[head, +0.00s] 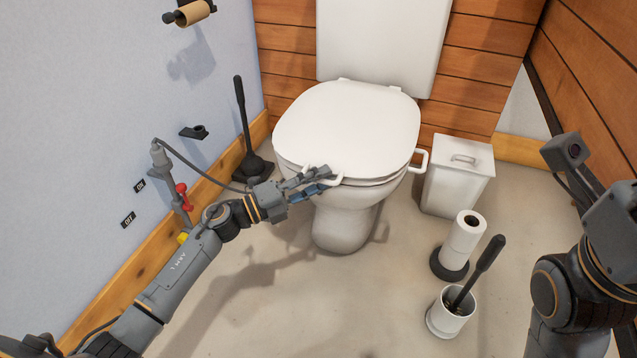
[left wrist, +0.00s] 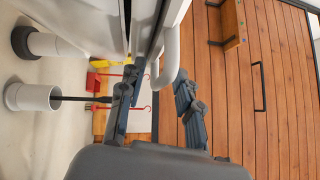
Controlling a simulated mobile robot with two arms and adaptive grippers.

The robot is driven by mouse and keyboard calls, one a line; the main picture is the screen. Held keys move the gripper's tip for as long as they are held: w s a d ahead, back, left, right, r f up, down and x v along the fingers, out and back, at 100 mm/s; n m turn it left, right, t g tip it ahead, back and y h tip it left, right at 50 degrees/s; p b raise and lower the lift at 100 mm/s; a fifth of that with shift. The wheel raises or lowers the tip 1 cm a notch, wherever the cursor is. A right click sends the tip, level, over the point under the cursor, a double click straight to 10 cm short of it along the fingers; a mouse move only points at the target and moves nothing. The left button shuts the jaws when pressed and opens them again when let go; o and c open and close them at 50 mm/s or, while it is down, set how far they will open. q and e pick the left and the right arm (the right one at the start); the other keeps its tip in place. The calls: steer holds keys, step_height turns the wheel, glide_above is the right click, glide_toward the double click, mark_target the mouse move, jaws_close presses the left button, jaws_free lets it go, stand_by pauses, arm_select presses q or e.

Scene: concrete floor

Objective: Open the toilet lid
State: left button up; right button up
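The white toilet (head: 345,215) stands against the back wall with its lid (head: 350,125) down. A white handle (head: 419,161) sticks out at the right side of the lid and seat. Another handle shows at the front left edge, partly hidden by my left gripper (head: 312,184). In the left wrist view my left gripper (left wrist: 158,85) has its two fingers apart, with a curved white handle (left wrist: 170,58) at the gap between their tips. I see no firm grip on it. My right arm is at the right edge; its fingers do not show.
A white bin (head: 457,178), a paper roll stand (head: 463,240) and a toilet brush in a holder (head: 449,314) stand right of the toilet. A black plunger (head: 252,166) stands left, near the wall sprayer (head: 161,157).

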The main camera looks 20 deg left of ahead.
arm_select(q)
jaws_close()
steer(key=shift+r, duration=0.1)
stand_by(0.3)
